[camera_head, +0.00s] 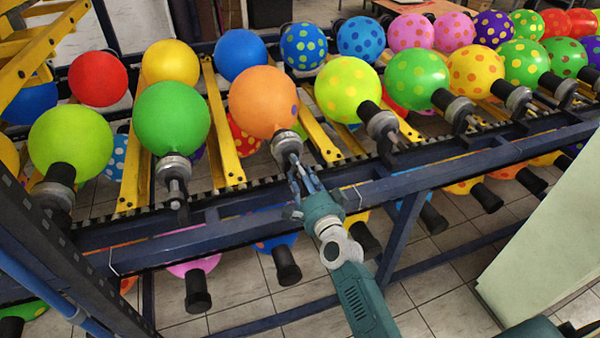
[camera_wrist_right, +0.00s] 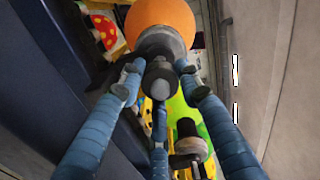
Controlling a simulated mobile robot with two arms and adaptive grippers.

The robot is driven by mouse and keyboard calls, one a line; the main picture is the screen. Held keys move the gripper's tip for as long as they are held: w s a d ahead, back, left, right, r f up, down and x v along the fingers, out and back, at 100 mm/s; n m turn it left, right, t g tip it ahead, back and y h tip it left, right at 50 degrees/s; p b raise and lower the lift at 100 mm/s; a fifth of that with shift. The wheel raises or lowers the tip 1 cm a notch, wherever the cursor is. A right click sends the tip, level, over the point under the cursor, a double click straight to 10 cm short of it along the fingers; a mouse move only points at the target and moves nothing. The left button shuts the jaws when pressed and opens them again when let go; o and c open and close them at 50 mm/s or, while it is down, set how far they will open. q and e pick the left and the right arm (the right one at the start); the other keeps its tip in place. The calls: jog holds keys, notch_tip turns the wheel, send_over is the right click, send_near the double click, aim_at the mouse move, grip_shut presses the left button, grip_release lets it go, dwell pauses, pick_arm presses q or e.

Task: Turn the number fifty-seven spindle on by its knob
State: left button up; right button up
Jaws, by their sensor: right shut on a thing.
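The spindle (camera_head: 286,142) under the plain orange balloon (camera_head: 262,102) has a grey metal collar and a short dark knob. No number is readable on it, so I cannot confirm it is fifty-seven. My right gripper (camera_head: 300,180) reaches up over the blue rail from below, with its fingers at this spindle's lower end. In the right wrist view, its blue fingers (camera_wrist_right: 160,88) surround the knob (camera_wrist_right: 160,79) and are shut on it, with the orange balloon (camera_wrist_right: 161,20) just beyond. The fingers partly hide the knob in the head view. My left gripper is not in view.
A spindle (camera_head: 174,171) with a green balloon stands to the left and one (camera_head: 380,124) with a dotted lime balloon to the right. The blue rail (camera_head: 400,187) runs in front. More balloons hang below. A pale panel (camera_head: 545,220) stands at right.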

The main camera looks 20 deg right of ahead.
jog(key=shift+d, duration=0.1)
jog(key=o, duration=1.2)
jog(key=shift+s, duration=0.1)
jog(key=shift+s+f, duration=0.1)
jog(key=shift+s, duration=0.25)
jog(key=s, duration=1.1)
jog(key=shift+s+d, duration=0.1)
jog(key=shift+d, duration=0.1)
